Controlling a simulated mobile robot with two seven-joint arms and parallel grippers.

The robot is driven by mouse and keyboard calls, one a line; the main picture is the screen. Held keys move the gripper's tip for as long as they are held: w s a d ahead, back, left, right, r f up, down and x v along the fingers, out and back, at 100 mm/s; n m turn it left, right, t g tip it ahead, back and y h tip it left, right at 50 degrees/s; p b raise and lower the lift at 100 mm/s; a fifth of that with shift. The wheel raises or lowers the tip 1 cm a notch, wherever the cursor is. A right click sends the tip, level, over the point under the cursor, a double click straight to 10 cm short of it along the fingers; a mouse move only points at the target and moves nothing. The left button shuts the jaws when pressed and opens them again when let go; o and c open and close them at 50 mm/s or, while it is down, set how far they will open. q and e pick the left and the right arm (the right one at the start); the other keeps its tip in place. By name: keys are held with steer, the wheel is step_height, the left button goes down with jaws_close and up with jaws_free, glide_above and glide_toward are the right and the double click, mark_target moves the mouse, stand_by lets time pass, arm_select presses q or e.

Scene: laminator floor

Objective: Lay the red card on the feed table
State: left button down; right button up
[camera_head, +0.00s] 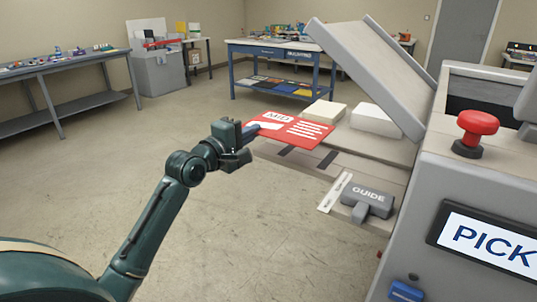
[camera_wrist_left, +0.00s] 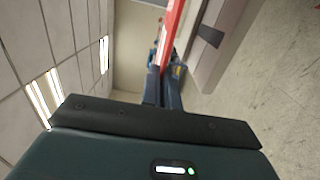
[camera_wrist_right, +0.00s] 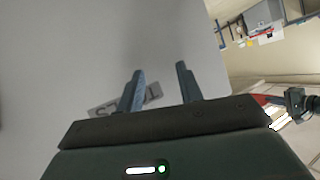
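The red card (camera_head: 300,132) has white print and reaches out over the near left part of the feed table (camera_head: 345,165). My left gripper (camera_head: 252,130) is shut on the card's left edge. The left wrist view shows the card (camera_wrist_left: 171,32) edge-on between the closed fingers (camera_wrist_left: 163,92), with a gap between it and the table side.
A grey guide (camera_head: 367,200) sits at the table's near end, beside a white strip. Two pale stacks (camera_head: 324,111) (camera_head: 375,120) lie further back under a slanted grey panel (camera_head: 370,75). The machine with a red button (camera_head: 478,123) and a PICK screen (camera_head: 490,240) stands right.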

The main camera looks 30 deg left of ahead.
arm_select(q)
step_height(320, 180, down, 7)
steer(key=shift+r+b, duration=0.2)
steer(key=shift+b, duration=0.25)
arm_select(e)
steer(key=shift+s+d+r+t, duration=0.1)
steer(key=shift+s+d+t, duration=0.1)
steer(key=shift+s+t, duration=0.1)
arm_select(q)
steer(key=shift+f, duration=0.1)
steer(key=shift+f, duration=0.1)
steer(key=c, duration=1.7)
jaws_free()
